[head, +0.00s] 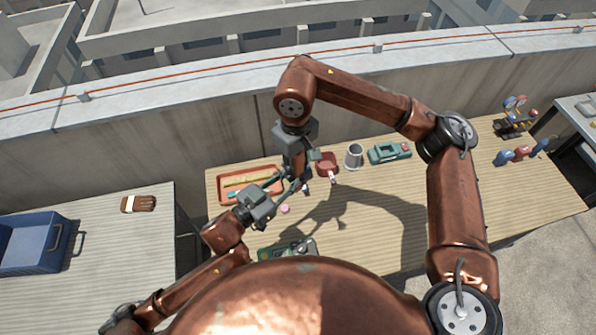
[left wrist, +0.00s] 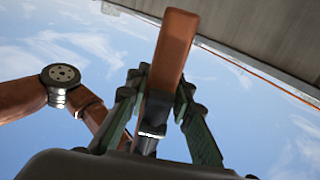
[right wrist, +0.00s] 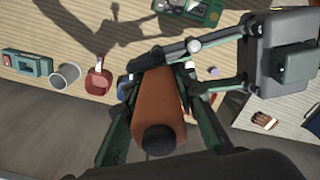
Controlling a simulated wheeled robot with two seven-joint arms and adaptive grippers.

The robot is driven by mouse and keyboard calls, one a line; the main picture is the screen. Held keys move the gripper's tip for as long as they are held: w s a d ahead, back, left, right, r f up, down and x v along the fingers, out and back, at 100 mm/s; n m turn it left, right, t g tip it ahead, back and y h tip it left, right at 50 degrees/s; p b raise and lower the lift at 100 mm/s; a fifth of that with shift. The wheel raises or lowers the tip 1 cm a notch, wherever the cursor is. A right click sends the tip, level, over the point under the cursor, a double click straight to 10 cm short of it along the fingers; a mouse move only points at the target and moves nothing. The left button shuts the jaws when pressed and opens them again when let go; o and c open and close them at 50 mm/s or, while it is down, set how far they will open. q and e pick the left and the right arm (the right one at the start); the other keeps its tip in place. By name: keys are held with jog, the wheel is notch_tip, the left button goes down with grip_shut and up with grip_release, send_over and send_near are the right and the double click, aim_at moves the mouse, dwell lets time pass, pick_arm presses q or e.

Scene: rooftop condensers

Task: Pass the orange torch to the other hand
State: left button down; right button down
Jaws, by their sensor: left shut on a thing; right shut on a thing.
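The orange torch (head: 296,158) is upright above the wooden table, between my two grippers. My right gripper (head: 299,172) points down from above and is shut on it. In the right wrist view the torch (right wrist: 158,100) lies between the fingers, its dark round end towards the camera. My left gripper (head: 289,187) reaches in from the lower left and is also shut on the torch, lower down. In the left wrist view the torch (left wrist: 174,45) stands between its green fingers. The fingers hide much of the torch's lower part.
An orange-red tray (head: 224,198) lies left of the grippers. A red pan-like thing (head: 327,161), a grey mug (head: 353,157) and a green case (head: 386,153) stand behind right. A green device (head: 275,252) is in front. A blue crate (head: 40,248) and brush (head: 138,204) are on the left table.

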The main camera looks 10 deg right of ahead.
jog(key=c, duration=1.5)
grip_release()
jog(key=shift+w+a+r, duration=0.1)
jog(key=shift+w, duration=0.15)
jog(key=shift+r, duration=0.1)
